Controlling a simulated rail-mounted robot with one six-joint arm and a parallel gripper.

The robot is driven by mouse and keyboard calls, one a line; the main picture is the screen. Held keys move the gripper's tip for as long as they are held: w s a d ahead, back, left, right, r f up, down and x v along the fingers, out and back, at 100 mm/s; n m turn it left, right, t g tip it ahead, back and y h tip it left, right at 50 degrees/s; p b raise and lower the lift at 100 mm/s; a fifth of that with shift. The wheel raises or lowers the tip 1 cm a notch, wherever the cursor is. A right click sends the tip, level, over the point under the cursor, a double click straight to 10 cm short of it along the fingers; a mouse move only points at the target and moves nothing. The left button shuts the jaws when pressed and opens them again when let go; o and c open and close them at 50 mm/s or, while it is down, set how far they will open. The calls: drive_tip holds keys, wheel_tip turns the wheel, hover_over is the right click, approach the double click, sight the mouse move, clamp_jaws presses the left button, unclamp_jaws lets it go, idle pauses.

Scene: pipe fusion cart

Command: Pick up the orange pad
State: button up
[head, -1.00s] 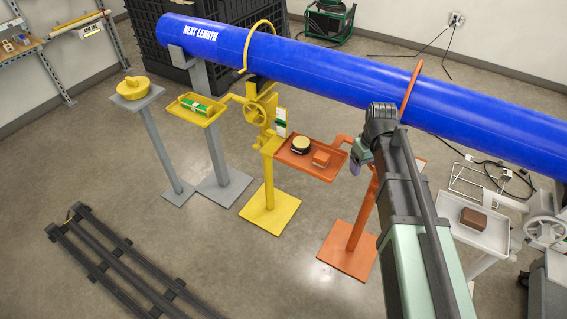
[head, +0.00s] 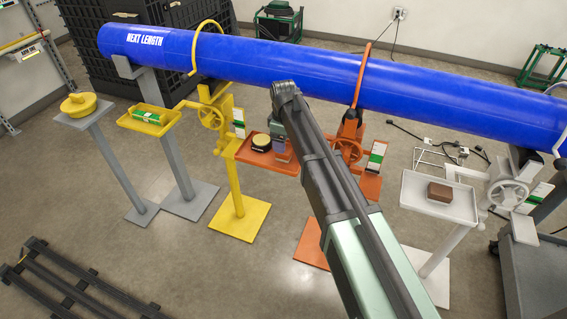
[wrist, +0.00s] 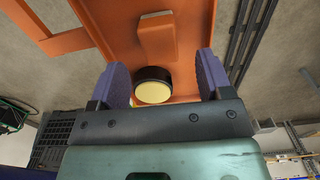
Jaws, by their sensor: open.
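The orange pad (wrist: 157,38) is a small block on the orange tray (wrist: 187,60) in the wrist view, beyond my fingertips. In the head view my gripper (head: 281,145) is over the right part of the orange tray (head: 254,156).
A black round item with a cream top (wrist: 153,88) sits on the same tray, close to the pad, and shows between my fingers. The blue pipe (head: 300,70) runs behind the tray. A yellow tray (head: 128,121) stands left, a white tray (head: 418,195) right.

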drive_tip(key=shift+f, duration=0.1)
wheel_tip(320, 180, down, 5)
drive_tip(key=b, duration=0.5)
drive_tip(key=shift+f, duration=0.2)
drive_tip(key=shift+r, duration=0.2)
drive_tip(key=shift+c, duration=0.3)
drive_tip(key=c, duration=0.9)
drive_tip(key=shift+c, duration=0.2)
drive_tip(key=shift+r, duration=0.1)
wheel_tip(320, 180, up, 20)
drive_tip(key=p, duration=2)
